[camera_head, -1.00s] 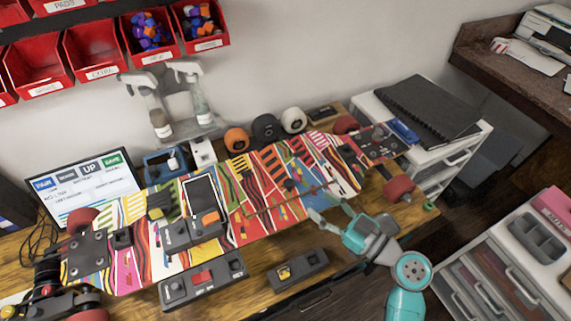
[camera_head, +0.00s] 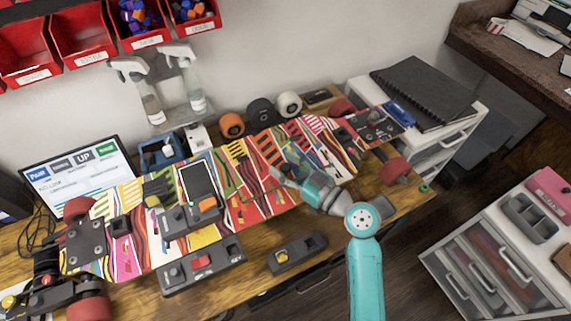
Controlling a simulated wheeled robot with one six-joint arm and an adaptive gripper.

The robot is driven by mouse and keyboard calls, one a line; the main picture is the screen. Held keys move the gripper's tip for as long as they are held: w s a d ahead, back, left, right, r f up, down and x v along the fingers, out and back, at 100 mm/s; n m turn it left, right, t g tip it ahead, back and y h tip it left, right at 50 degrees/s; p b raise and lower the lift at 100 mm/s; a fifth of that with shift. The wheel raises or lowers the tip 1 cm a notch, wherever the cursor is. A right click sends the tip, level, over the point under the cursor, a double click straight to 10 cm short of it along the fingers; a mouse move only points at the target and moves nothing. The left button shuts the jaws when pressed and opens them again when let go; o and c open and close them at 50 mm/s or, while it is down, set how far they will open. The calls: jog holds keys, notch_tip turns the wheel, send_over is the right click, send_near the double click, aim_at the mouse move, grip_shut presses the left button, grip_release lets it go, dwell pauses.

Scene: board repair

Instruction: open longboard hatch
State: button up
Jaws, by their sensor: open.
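The longboard (camera_head: 240,205) lies wheels-out across the wooden workbench, its underside covered in a colourful striped pattern. A hatch outline is hard to make out; my arm covers part of the middle right of the board. A dark tablet-like panel (camera_head: 199,181) sits on the board left of centre. My gripper (camera_head: 280,175) is open and empty, over the right-hand half of the board, with its fingers pointing left. I cannot tell whether the fingertips touch the board.
Control boxes (camera_head: 201,266) and (camera_head: 297,253) stand along the bench front. Red wheels (camera_head: 394,171) stick out at the board's ends. Spray bottles (camera_head: 149,104), a blue device (camera_head: 161,156) and round wheels (camera_head: 261,112) stand behind. A monitor (camera_head: 75,175) is at left, drawers (camera_head: 490,265) at right.

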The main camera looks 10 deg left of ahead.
grip_shut()
